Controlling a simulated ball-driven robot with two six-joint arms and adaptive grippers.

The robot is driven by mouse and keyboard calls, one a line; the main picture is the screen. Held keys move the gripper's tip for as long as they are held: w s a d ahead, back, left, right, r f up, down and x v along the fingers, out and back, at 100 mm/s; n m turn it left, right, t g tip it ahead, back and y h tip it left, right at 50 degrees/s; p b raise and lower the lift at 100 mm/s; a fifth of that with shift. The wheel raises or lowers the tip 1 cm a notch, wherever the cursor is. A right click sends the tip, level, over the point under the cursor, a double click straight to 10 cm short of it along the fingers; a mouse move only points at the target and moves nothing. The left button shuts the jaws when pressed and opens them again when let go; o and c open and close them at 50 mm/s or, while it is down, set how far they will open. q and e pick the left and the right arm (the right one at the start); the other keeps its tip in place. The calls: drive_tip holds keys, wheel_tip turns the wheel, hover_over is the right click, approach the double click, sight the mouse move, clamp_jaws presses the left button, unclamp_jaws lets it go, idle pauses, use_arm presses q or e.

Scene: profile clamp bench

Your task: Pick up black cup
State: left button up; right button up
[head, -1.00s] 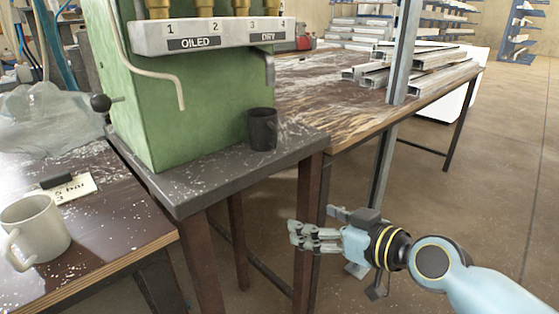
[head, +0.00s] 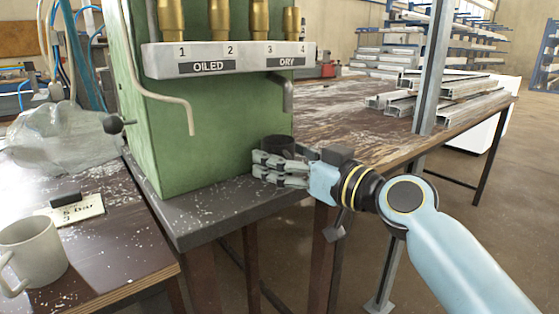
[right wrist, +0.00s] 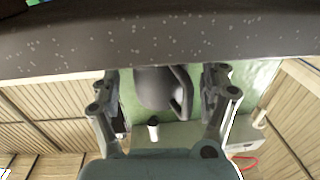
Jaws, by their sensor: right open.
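The black cup (head: 277,142) stands on the grey speckled stand at the foot of the green machine. Only its upper part shows in the head view; my right gripper (head: 262,169) covers the rest. In the right wrist view the cup (right wrist: 158,90) appears upside down, between the two spread fingers of the gripper (right wrist: 163,75), with its handle towards the right finger. The gripper is open and level, reaching in from the right just in front of the cup. Whether a finger touches the cup cannot be told. My left gripper is not in view.
The green machine (head: 200,135) rises right behind the cup, with a bent pipe (head: 188,112) hanging at its front. The stand's edge (head: 215,228) lies below. A white mug (head: 35,250) and a card (head: 78,210) sit on the left table. Metal profiles (head: 440,92) lie on the right bench.

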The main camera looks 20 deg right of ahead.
drive_tip(key=shift+w+a, duration=0.25)
drive_tip(key=shift+w, duration=0.4)
drive_tip(key=c, duration=1.4)
